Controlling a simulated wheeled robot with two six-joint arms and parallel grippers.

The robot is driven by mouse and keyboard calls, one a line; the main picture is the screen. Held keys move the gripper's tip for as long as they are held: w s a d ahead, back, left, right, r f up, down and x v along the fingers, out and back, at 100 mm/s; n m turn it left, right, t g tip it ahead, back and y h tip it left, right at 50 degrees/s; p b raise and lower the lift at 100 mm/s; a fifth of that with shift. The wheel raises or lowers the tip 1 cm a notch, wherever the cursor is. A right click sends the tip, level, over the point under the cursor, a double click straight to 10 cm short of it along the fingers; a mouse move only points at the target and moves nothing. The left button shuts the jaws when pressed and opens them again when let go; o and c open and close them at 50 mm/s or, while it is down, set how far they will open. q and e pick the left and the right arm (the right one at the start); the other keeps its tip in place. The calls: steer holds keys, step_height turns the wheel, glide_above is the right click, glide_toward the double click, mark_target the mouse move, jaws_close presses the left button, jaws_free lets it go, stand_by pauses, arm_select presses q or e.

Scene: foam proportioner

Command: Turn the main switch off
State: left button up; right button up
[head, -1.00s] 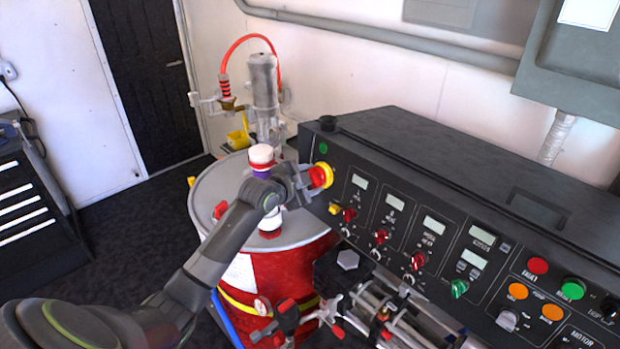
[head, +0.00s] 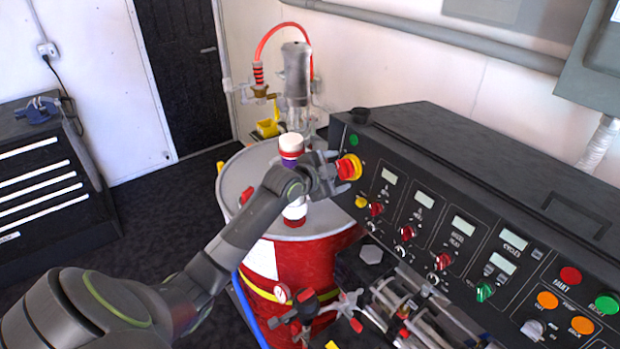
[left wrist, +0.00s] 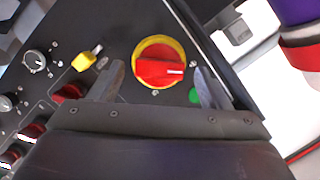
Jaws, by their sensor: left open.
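The main switch (head: 349,167) is a red rotary knob on a yellow ring at the left end of the black control panel. It shows large in the left wrist view (left wrist: 160,65), its red handle lying nearly level in that picture with a white mark at its right end. My left gripper (head: 343,173) is at the panel in front of the knob. In the left wrist view its two fingers (left wrist: 158,82) are open, one to each side of the knob's lower part, with a gap on both sides. Whether the fingertips reach the knob's depth is unclear. My right gripper is out of view.
A yellow switch (left wrist: 86,60) and a green light (head: 353,140) sit close to the knob. Red knobs and displays line the black panel (head: 420,175). A red drum (head: 310,262) with a grey lid stands below my left arm. A tool cabinet (head: 45,190) is at left.

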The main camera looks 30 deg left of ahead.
arm_select(q)
steer(key=b+v, duration=0.3)
steer(key=v, duration=1.3)
steer(key=shift+s+b, duration=0.15)
steer(key=shift+b, duration=0.15)
steer(key=shift+f, duration=0.1)
